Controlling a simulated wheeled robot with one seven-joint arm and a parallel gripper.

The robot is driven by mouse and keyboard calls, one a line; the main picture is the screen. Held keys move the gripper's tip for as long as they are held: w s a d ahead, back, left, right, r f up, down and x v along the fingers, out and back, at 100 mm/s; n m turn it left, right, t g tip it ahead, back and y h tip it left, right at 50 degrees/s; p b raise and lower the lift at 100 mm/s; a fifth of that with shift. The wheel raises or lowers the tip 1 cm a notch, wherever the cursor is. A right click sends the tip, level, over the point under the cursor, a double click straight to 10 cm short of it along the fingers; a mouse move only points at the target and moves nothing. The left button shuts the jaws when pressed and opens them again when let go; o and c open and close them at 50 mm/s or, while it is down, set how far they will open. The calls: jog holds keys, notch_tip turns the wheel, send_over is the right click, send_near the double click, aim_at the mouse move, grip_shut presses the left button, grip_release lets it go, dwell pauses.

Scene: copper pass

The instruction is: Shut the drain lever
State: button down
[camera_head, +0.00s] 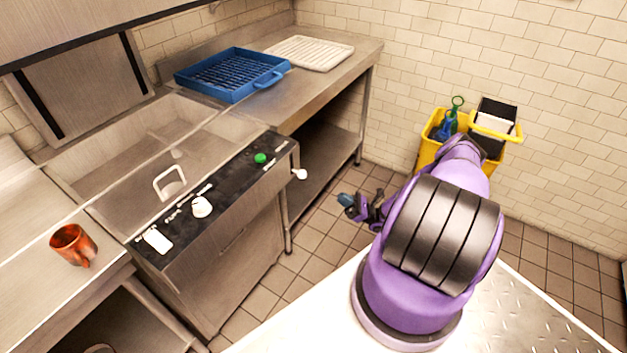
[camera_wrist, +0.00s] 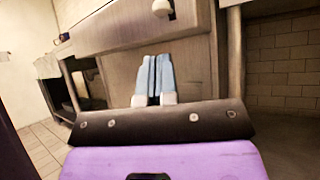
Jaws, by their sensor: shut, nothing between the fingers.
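A white-knobbed lever (camera_head: 300,174), which looks like the drain lever, sticks out at the right end of the washer's black control panel. Its round white knob also shows at the top of the wrist view (camera_wrist: 162,8). My gripper (camera_head: 345,200) is to the right of the lever, out over the tiled floor and apart from it. In the wrist view, my gripper's pale blue fingers (camera_wrist: 154,78) are together and empty, pointing at the steel front below the knob.
The control panel (camera_head: 218,190) carries a white dial, a white switch and a green button. A copper mug (camera_head: 73,244) stands on the left counter. A blue rack (camera_head: 232,75) and a white rack (camera_head: 309,53) lie on the right counter. A yellow caddy (camera_head: 430,143) stands by the wall.

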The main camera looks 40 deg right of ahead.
dwell(0.3)
jog(key=x, duration=1.4)
notch_tip(320, 180, up, 7)
jog(key=shift+f, duration=0.15)
dwell(0.4)
jog(key=v, duration=1.4)
jog(key=shift+f, duration=0.15)
